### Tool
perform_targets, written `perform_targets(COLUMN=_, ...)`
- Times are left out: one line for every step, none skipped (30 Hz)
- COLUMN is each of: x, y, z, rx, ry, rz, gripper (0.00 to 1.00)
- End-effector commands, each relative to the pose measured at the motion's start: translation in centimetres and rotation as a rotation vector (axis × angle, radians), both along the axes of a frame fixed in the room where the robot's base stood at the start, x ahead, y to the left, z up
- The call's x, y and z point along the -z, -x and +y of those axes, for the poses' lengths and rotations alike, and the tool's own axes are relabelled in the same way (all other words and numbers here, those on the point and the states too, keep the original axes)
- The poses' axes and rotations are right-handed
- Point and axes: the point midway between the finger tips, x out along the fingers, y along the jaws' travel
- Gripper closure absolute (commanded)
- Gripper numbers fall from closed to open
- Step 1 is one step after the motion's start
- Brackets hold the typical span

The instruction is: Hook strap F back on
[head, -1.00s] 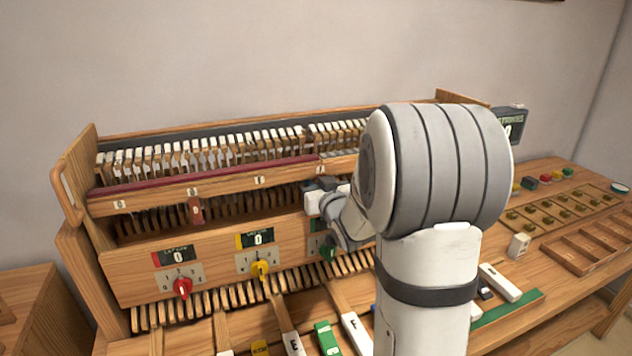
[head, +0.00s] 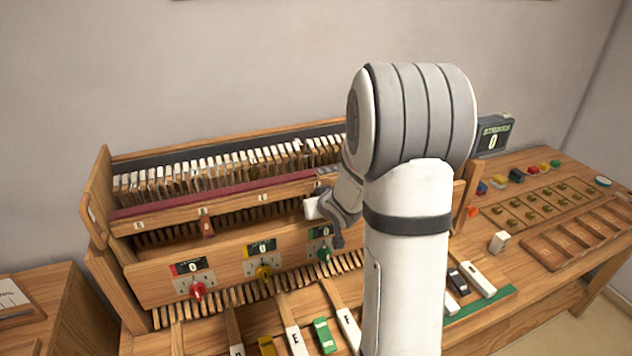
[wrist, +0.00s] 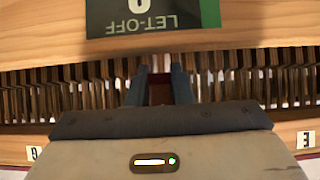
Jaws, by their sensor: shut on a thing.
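In the wrist view my gripper (wrist: 160,72) is shut on a dark red-brown strap (wrist: 160,93), of which only a small part shows between the fingers. It sits in front of the dark gap below the labelled rail (wrist: 235,132), between the labels G (wrist: 33,153) and E (wrist: 305,140). My gripper hides the rail between those labels. In the head view my gripper (head: 337,238) is at the rail (head: 235,195), just above the green-marked panel (head: 322,240). The held strap is hidden there, and I cannot tell whether it touches a hook.
Another red strap (head: 207,227) hangs from the rail to the left. The LET-OFF panel (wrist: 155,18) is close beyond my fingertips. Dials and keys lie below the rail. A white block (head: 499,242) and wooden trays (head: 575,243) are on the right.

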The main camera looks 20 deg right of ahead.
Motion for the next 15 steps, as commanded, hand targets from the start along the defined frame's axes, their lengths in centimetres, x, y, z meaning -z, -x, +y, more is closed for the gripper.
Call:
perform_targets(x=-0.88, y=0.11, z=0.03, rx=-0.001, ry=0.0, rz=0.031, gripper=1.0)
perform_targets(x=-0.81, y=0.19, z=0.03, rx=-0.001, ry=0.0, rz=0.047, gripper=1.0)
perform_targets(x=-0.72, y=0.28, z=0.02, rx=-0.001, ry=-0.001, rz=0.067, gripper=1.0)
perform_targets(x=-0.61, y=0.36, z=0.02, rx=-0.002, ry=0.001, rz=0.082, gripper=1.0)
perform_targets(x=-0.55, y=0.42, z=0.02, rx=-0.001, ry=0.0, rz=0.095, gripper=1.0)
perform_targets(x=-0.45, y=0.51, z=0.01, rx=-0.002, ry=0.001, rz=0.113, gripper=1.0)
perform_targets(x=-0.41, y=0.58, z=0.0, rx=-0.001, ry=0.0, rz=0.125, gripper=1.0)
perform_targets(x=-0.37, y=0.63, z=0.01, rx=-0.001, ry=0.0, rz=0.135, gripper=1.0)
perform_targets(x=-0.31, y=0.72, z=-0.01, rx=-0.001, ry=0.0, rz=0.15, gripper=1.0)
perform_targets(x=-0.26, y=0.77, z=0.0, rx=-0.001, ry=0.001, rz=0.16, gripper=1.0)
perform_targets(x=-0.23, y=0.82, z=-0.01, rx=-0.001, ry=0.0, rz=0.169, gripper=1.0)
perform_targets(x=-0.18, y=0.88, z=-0.01, rx=-0.001, ry=0.001, rz=0.182, gripper=1.0)
perform_targets(x=-0.14, y=0.92, z=-0.03, rx=-0.001, ry=0.0, rz=0.19, gripper=1.0)
perform_targets(x=-0.13, y=0.95, z=-0.03, rx=-0.001, ry=0.001, rz=0.198, gripper=1.0)
perform_targets(x=-0.1, y=1.0, z=-0.02, rx=-0.001, ry=0.001, rz=0.207, gripper=1.0)
